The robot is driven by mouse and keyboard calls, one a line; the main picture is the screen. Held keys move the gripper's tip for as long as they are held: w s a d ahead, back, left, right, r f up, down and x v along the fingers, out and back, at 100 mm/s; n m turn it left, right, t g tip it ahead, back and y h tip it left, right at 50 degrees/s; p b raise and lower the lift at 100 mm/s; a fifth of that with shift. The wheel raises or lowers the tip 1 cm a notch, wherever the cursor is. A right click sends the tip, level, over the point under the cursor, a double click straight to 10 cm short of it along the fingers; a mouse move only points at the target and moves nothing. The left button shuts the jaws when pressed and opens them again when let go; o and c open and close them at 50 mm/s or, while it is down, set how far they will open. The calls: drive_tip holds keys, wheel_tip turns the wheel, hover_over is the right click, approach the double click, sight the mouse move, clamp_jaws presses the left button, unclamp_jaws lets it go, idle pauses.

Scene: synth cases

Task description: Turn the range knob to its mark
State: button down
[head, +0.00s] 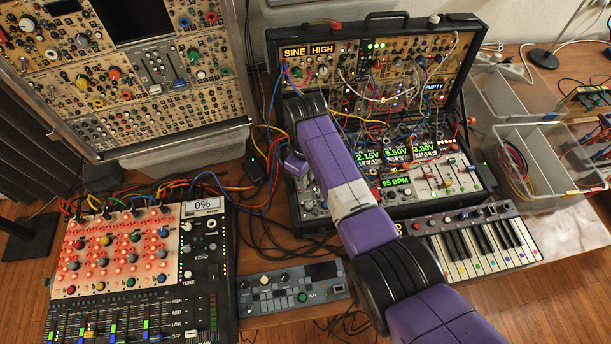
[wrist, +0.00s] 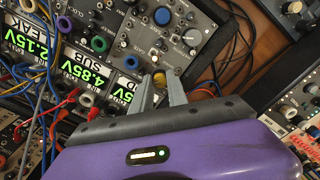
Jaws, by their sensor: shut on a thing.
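In the wrist view my gripper (wrist: 160,85) has its two grey fingers on either side of a small yellow-brown knob (wrist: 159,77) on the dark panel of the synth case (head: 400,22), and is shut on it. I cannot read a label or a mark at this knob, so I cannot tell if it is the range knob. In the head view my purple arm reaches over the case's left side, and the fingertips are hidden. Yellow displays reading SINE (head: 295,51) and HIGH (head: 322,48) are at the case's upper left.
Coloured patch cables (head: 375,90) cross the case. Green voltage displays (head: 397,153) sit lower on it. A keyboard (head: 485,245), a mixer (head: 135,270) showing 0% and a small controller box (head: 292,288) stand in front. A tall module rack (head: 120,90) is left, clear bins (head: 545,165) right.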

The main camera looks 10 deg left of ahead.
drive_tip(key=shift+r, duration=0.1)
idle(0.4)
drive_tip(key=c, duration=1.6)
unclamp_jaws()
drive_tip(key=shift+r+b, duration=0.3)
drive_tip(key=shift+r, duration=3.6)
